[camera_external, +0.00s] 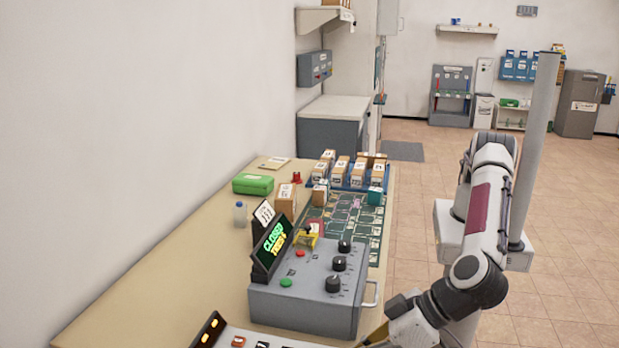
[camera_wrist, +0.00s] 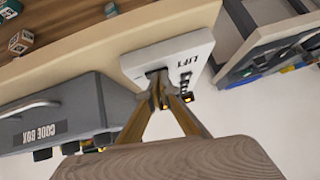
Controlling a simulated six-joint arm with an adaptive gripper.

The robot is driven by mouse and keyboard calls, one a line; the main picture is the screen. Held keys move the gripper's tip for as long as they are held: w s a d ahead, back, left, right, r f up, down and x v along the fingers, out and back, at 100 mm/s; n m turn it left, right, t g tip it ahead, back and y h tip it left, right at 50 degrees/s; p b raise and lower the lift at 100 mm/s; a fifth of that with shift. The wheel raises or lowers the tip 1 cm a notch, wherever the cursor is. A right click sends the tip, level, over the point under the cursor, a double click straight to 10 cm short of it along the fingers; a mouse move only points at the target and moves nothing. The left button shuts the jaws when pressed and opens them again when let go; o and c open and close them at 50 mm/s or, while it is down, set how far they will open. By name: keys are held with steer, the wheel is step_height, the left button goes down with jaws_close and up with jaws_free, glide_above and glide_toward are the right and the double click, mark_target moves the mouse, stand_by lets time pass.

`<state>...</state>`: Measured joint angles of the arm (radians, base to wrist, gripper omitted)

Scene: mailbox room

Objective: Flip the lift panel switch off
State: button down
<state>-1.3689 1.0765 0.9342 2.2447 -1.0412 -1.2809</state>
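The lift panel (camera_wrist: 178,48) is a white box marked LIFT, near the top middle of the wrist view. A dark switch part (camera_wrist: 156,73) shows at its near edge, partly hidden by my fingertips. A row of small dark parts and an orange light sit to its right. In the external view, a panel (camera_external: 280,344) with a red button and lit indicators is cut off by the bottom edge; I cannot tell if its switch is on. My gripper (camera_wrist: 165,92) has its fingers together right at the dark part; contact is unclear. A finger (camera_external: 376,336) shows in the external view.
A grey code box (camera_wrist: 60,110) stands left of the lift panel; in the external view this grey box (camera_external: 305,295) has knobs, buttons and a front handle. A CLOSED display (camera_external: 272,246) rises behind it. Small boxes (camera_external: 341,170) stand farther along the table.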

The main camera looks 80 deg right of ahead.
steer(key=shift+w+d, duration=0.15)
steer(key=shift+d, duration=0.3)
steer(key=shift+r, duration=0.85)
step_height(320, 180, up, 2)
steer(key=shift+d+r, duration=0.1)
steer(key=shift+d, duration=0.05)
steer(key=v, duration=1)
steer(key=shift+a+r, duration=0.25)
steer(key=shift+a, duration=0.35)
steer(key=shift+w, duration=0.1)
